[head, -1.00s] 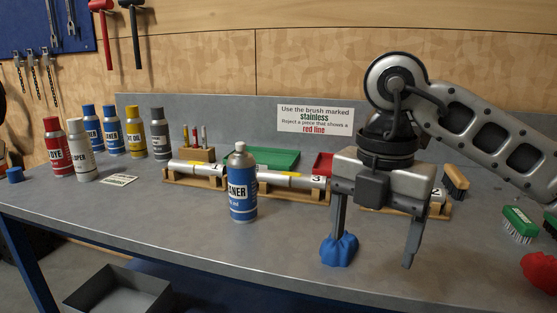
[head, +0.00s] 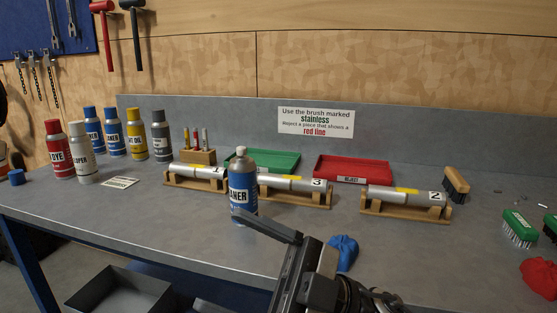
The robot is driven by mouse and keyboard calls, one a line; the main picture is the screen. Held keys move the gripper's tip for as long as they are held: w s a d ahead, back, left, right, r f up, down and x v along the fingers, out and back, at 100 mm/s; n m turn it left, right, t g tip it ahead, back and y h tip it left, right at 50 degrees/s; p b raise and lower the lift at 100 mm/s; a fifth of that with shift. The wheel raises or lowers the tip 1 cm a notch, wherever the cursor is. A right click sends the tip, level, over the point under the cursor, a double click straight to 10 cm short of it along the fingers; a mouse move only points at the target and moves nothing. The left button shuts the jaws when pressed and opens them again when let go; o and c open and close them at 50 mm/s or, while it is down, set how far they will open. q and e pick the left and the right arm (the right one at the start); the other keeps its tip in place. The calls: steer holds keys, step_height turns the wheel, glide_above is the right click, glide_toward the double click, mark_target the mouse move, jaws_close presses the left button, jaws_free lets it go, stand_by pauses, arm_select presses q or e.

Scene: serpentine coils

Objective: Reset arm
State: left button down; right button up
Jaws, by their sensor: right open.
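My right gripper (head: 283,243) is low at the front centre of the head view, seen at an angle. It is open, with nothing visible between its fingers. One finger points left, its tip just in front of the base of the blue cleaner can (head: 242,186); I cannot tell whether they touch. A crumpled blue cloth (head: 345,250) lies on the bench right beside this gripper, partly hidden by it. My left gripper is not in view.
Metal cylinders on wooden cradles (head: 405,211) stand mid-bench, before a green tray (head: 270,160) and a red reject tray (head: 352,169). Several cans (head: 58,150) stand at left. Brushes (head: 519,229) and a red cloth (head: 540,277) lie at right. The front left bench is clear.

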steer(key=w+d+f+m+t+h, duration=0.3)
steer(key=d+f+m+t+h, duration=0.3)
steer(key=f+m+t+h, duration=0.35)
steer(key=w+d+f+m+t+h, duration=0.3)
steer(key=d+f+m+t+h, duration=0.3)
steer(key=m+t, duration=0.6)
steer(key=s+d+f+m+g+h, duration=0.1)
steer(key=s+f+g, duration=0.3)
steer(key=f, duration=0.5)
steer(key=s+d+f+m+g+h+p, duration=0.1)
steer(key=s+d+f+m+g+h, duration=0.1)
steer(key=s+d+f+g+h, duration=0.2)
steer(key=s+f+g, duration=0.1)
steer(key=s+f, duration=0.2)
steer(key=f, duration=0.3)
steer(key=shift+s+d, duration=0.2)
steer(key=shift+d, duration=0.15)
steer(key=shift+f+m, duration=0.1)
steer(key=shift+m, duration=0.15)
